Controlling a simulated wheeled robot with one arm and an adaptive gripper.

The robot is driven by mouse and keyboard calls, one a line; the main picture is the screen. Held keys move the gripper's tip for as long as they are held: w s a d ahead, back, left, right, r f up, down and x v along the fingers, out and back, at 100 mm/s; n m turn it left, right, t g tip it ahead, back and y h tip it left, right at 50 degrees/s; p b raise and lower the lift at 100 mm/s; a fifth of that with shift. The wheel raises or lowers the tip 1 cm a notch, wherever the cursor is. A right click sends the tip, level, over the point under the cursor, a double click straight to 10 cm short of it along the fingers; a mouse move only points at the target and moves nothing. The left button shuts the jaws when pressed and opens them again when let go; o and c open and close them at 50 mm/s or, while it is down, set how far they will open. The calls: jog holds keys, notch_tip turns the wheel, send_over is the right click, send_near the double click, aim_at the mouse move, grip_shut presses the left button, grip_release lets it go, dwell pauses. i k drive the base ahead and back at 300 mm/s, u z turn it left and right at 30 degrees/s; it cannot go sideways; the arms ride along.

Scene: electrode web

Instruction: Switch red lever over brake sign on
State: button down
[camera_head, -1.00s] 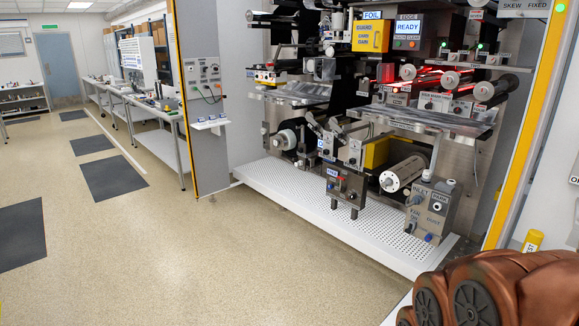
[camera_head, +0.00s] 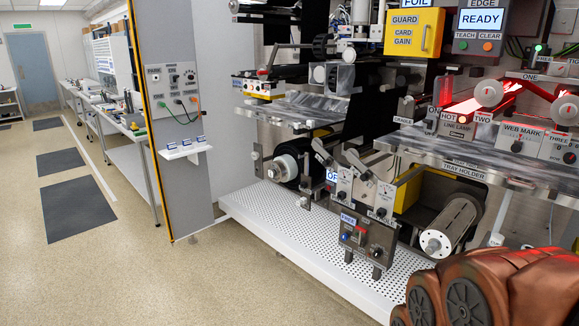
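A dark grey control box (camera_head: 368,246) stands on short legs at the front of the machine, above the white perforated deck. A small red lever or switch (camera_head: 360,232) sits on its face, between a blue knob (camera_head: 345,237) and a black knob (camera_head: 377,252). A white label with blue letters, seemingly FREE (camera_head: 348,218), is at the box's top left. I cannot make out a brake sign by the red lever, or tell the lever's position. My gripper is not in view; only copper-coloured parts of my arm show at the lower right.
The perforated deck (camera_head: 290,249) juts out in front of the machine. Above the box is a grey panel with levers (camera_head: 365,190); a roller end (camera_head: 435,243) is to its right. A tray holder (camera_head: 460,165) overhangs at right. The floor (camera_head: 220,285) at left is clear.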

aim_at(361, 229)
jog(key=i, duration=2.7)
jog(key=u, duration=0.65)
